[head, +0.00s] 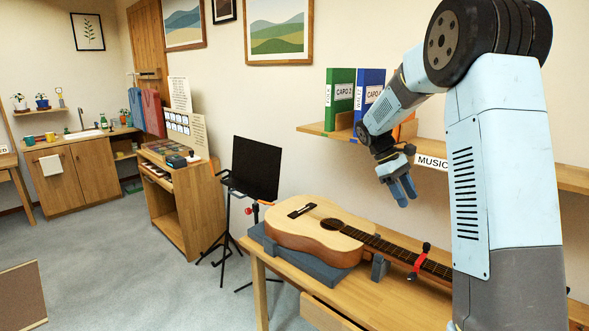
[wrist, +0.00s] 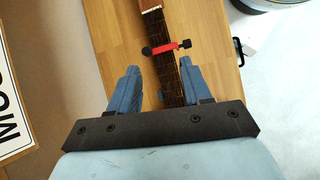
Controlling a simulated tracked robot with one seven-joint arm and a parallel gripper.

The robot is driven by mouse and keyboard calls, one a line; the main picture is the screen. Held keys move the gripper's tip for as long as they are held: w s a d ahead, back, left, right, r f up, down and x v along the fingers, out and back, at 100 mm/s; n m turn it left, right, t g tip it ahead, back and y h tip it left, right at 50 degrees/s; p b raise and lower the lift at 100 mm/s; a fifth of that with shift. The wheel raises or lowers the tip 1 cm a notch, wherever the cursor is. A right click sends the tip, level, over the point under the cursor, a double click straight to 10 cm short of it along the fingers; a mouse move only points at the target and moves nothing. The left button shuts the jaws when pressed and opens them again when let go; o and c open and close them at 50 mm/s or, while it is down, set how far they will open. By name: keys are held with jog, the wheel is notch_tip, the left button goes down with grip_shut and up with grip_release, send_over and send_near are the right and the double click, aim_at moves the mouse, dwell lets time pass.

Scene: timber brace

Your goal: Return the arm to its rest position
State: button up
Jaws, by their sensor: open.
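My arm rises at the right of the head view and bends over toward the bench. My gripper (head: 402,190) hangs in the air above the guitar's neck side, pointing down. In the wrist view my gripper (wrist: 158,85) has its two blue fingers apart with nothing held between them. The guitar neck (wrist: 168,60) shows below and between the fingers. A red capo (wrist: 172,47) with black ends sits across the neck, and it also shows in the head view (head: 421,261). My gripper is apart from it. Part of the neck is hidden behind my arm.
The acoustic guitar (head: 315,232) lies on a grey support on the wooden bench (head: 375,302). A shelf (head: 313,129) with green and blue binders is close behind my gripper. A black music stand (head: 256,167) stands left of the bench. Carpet (head: 110,255) is open at left.

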jog(key=s+a+r+m+t+y, duration=0.1)
jog(key=s+a+r+m+t, duration=0.1)
jog(key=s+r, duration=0.45)
jog(key=s+a+r+m+t+y, duration=0.1)
jog(key=s+a+r+m+t, duration=0.15)
jog(key=s, duration=0.65)
jog(key=s+a+m+t+y, duration=0.1)
jog(key=s+a+t, duration=0.1)
jog(key=s, duration=0.6)
jog(key=s+a+m+t+y, duration=0.2)
jog(key=s+t, duration=0.1)
jog(key=s, duration=0.5)
jog(key=shift+s+a+r, duration=0.15)
jog(key=shift+r, duration=0.3)
